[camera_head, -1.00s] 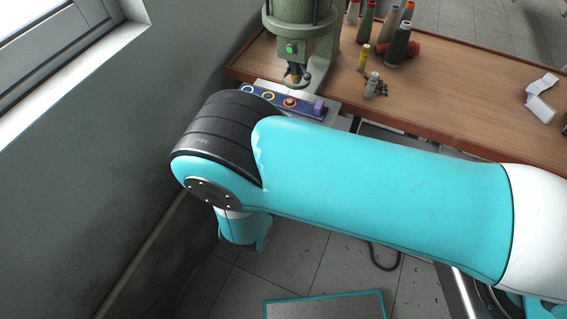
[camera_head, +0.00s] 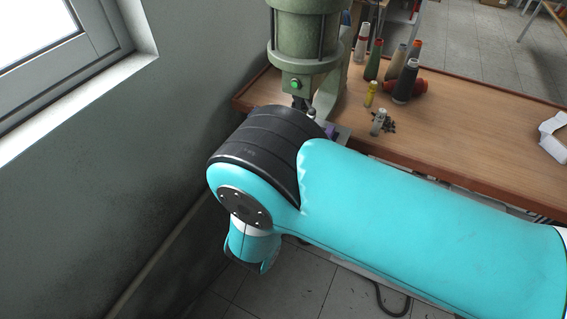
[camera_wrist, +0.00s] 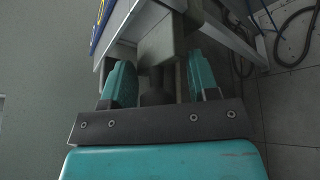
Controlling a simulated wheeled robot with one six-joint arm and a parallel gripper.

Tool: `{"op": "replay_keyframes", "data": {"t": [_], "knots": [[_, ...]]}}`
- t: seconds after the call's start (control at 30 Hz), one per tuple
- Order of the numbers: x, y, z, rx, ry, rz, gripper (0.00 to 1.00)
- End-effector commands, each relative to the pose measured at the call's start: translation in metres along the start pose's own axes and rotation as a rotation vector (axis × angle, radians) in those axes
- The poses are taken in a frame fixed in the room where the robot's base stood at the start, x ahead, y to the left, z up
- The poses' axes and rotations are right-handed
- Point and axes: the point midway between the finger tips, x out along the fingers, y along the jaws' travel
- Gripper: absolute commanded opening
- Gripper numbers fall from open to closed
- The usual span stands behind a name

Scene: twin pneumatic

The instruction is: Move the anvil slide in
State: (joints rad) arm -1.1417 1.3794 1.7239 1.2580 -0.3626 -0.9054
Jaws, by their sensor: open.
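The green press (camera_head: 303,45) stands at the left end of the wooden table. In the head view my arm hides most of the anvil slide below it; only a purple block (camera_head: 331,132) at its right end shows. In the wrist view part of the blue slide (camera_wrist: 98,25) with a yellow ring shows at the top left. My gripper (camera_wrist: 158,65) is open. A dark grey knob-like part (camera_wrist: 156,90) on a grey block lies between its two teal fingers; I cannot tell whether they touch it. In the head view my gripper (camera_head: 254,258) hangs low in front of the table.
Thread cones (camera_head: 405,80) and a small grey bottle (camera_head: 379,122) stand on the table (camera_head: 470,120). A white paper piece (camera_head: 553,140) lies at the right. The wall (camera_head: 120,180) with a window is close on the left. Cables lie on the floor in the wrist view.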

Motion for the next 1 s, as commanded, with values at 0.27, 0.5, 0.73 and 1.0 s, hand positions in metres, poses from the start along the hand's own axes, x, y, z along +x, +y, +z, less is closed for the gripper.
{"op": "replay_keyframes", "data": {"t": [0.27, 0.5, 0.73, 1.0], "knots": [[-0.003, 0.002, 0.0, 0.002, 0.002, 0.004, 0.54], [-0.042, 0.004, 0.002, -0.001, 0.005, 0.005, 0.54], [-0.103, 0.004, 0.002, -0.002, 0.005, 0.006, 0.54], [-0.157, 0.002, 0.001, 0.0, 0.002, 0.004, 0.54]]}}
